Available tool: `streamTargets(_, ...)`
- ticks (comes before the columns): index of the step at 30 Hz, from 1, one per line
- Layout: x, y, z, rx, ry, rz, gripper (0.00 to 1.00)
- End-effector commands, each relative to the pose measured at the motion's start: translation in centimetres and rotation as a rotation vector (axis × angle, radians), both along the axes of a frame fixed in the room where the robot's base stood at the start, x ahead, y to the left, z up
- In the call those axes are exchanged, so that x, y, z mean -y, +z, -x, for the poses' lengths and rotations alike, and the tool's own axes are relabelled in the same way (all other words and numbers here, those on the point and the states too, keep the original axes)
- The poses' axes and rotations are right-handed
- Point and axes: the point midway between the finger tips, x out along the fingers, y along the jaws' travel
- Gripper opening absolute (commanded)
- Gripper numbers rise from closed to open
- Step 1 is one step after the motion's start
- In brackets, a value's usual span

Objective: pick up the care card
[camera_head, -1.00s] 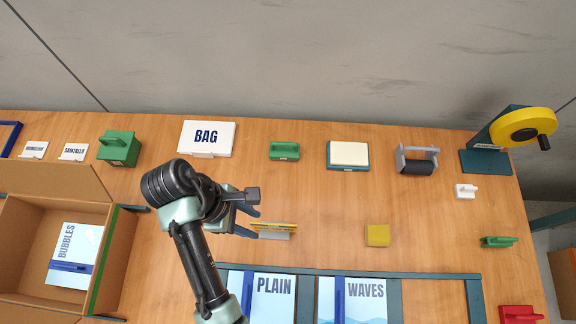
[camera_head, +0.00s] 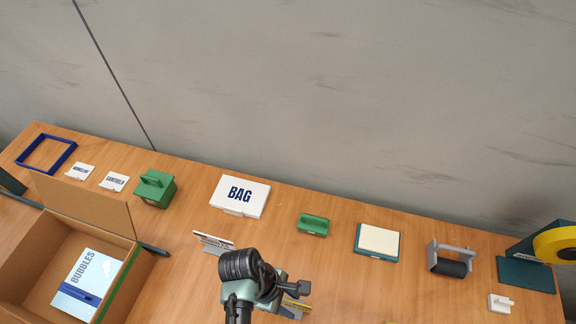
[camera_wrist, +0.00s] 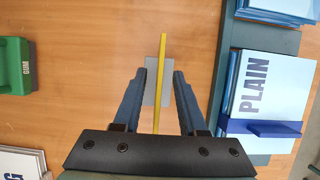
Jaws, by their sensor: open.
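A thin upright card with a yellow edge (camera_wrist: 161,62) stands in a small grey holder (camera_wrist: 150,90) in the wrist view. Its face is edge-on, so I cannot read whether it is the care card. My gripper (camera_wrist: 159,76) is open, with one finger on each side of the card and a gap showing on both sides. In the head view the yellow striped card (camera_head: 296,304) shows partly beside my wrist, and my fingers are mostly hidden. Another upright white card (camera_head: 213,241) with lettering too small to read stands behind my arm.
A white BAG block (camera_head: 239,196), a green block (camera_head: 313,224) and a cream-topped pad (camera_head: 379,240) stand along the back. An open cardboard box (camera_head: 118,222) is at the left. In the wrist view, PLAIN packets (camera_wrist: 270,85) lie in a rack on the right.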

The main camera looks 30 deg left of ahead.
Motion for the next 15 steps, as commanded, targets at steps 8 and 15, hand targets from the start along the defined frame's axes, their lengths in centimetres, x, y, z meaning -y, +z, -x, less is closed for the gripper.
streamTargets(8,0.7,-1.8,-0.2,0.000,-0.001,-0.001,0.41)
streamTargets(15,0.7,-1.7,-0.2,0.001,-0.001,-0.001,0.41)
